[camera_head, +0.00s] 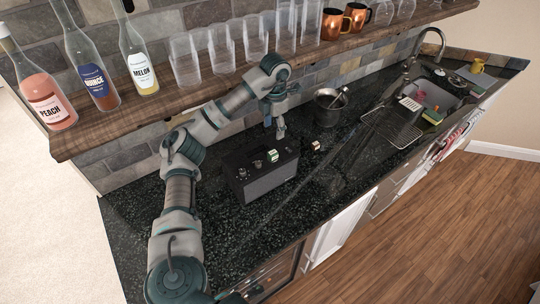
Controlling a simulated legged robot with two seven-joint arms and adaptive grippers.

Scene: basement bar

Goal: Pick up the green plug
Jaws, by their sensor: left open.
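A small green-and-white piece (272,155), which looks like the green plug, sits on top of a black box (268,184) on the dark counter. A small dark round piece (257,164) is beside it on the same box. My left gripper (280,133) points down just above and behind the green piece. It is open, with nothing visible between its fingers, and appears apart from the piece. My right gripper is out of view.
A small brown-and-white block (315,146) lies right of the box. A dark pot (329,107) stands behind it. A wooden shelf (190,91) with bottles and glasses overhangs the counter. The sink (431,96) and rack (391,126) are right. The front counter is clear.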

